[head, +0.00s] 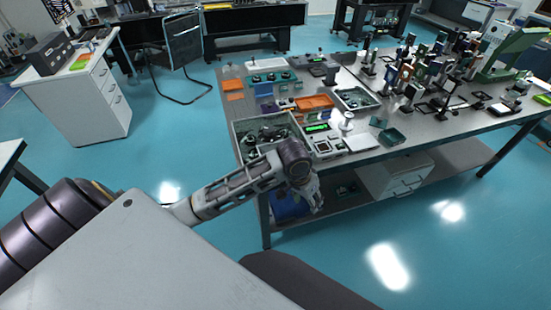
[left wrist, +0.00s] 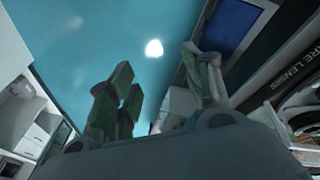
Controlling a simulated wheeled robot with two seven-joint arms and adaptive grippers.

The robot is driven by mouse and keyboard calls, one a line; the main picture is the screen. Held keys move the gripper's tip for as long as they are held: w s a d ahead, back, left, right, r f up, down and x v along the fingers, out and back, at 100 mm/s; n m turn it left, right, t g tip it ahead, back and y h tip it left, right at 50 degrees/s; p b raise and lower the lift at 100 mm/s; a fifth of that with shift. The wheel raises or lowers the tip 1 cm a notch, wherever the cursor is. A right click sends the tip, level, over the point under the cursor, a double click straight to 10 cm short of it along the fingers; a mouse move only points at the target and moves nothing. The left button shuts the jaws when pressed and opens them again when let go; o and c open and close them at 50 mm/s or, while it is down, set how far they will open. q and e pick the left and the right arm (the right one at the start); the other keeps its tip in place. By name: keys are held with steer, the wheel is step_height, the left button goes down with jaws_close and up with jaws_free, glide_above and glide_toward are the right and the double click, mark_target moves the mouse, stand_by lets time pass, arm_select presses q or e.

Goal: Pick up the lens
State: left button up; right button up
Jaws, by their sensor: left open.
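I cannot tell for sure which thing is the lens. A grey tray (head: 236,138) near the table's front left corner holds several small dark parts, too small to make out. My left gripper (head: 315,195) hangs at the front edge of the optical table (head: 420,128), beside the tray and lower than the tabletop. My right gripper is in neither view.
Several posts and mounts (head: 410,75) crowd the table's back right. A blue bin (head: 288,207) and a white drawer unit (head: 395,178) are under the tabletop. Floor in front is clear.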

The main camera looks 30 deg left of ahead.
arm_select(q)
steer(key=w+a+r+n+g+y, duration=0.1)
steer(key=w+a+r+n, duration=0.2)
steer(key=w+a+r, duration=0.2)
steer(key=w+a+r+n+g+y, duration=0.1)
steer(key=w+a+r+n, duration=0.3)
steer(key=a+r, duration=0.6)
steer(key=w+a, duration=0.1)
steer(key=a, duration=0.2)
steer(key=shift+a, duration=0.3)
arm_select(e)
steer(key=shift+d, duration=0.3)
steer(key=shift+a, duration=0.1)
